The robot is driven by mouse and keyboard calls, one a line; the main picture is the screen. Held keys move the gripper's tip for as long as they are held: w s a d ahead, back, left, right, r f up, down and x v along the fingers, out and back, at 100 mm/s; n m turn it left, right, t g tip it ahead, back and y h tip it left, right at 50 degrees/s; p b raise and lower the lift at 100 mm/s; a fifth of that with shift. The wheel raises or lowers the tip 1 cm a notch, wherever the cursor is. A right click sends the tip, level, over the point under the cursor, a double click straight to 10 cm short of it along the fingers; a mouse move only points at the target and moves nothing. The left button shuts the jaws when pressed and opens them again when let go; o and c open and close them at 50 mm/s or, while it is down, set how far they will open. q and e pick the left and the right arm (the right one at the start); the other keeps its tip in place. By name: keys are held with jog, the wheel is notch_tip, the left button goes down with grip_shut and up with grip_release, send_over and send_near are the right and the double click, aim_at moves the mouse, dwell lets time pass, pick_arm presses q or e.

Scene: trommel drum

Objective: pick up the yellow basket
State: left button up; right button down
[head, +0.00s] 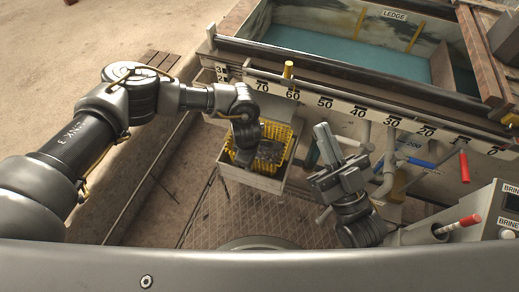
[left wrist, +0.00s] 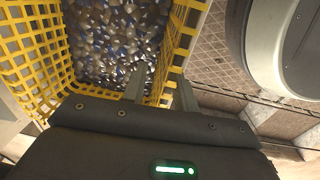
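The yellow basket (head: 286,148) is an open mesh basket in a pale tray on a stand, below the brine tank's front. In the left wrist view the basket (left wrist: 40,50) holds many blue, white and brown pebbles. My left gripper (head: 246,160) is over the basket's near left side, partly hiding it. In the left wrist view its fingers (left wrist: 161,92) are apart, one on the inner side of a basket wall and one on the outer side. Contact with the wall cannot be told. My right gripper (head: 327,144) is right of the basket, fingers together, pointing up, empty.
The pale tray (head: 262,184) surrounds the basket's base. A tank (head: 335,50) with a numbered ledge stands behind. Pipes and a blue handle (head: 422,163) are at right, beside a control box (head: 490,215) with red-tipped levers. Mesh floor lies in front.

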pick_arm(q)
grip_shut()
jog(key=shift+r, duration=0.15)
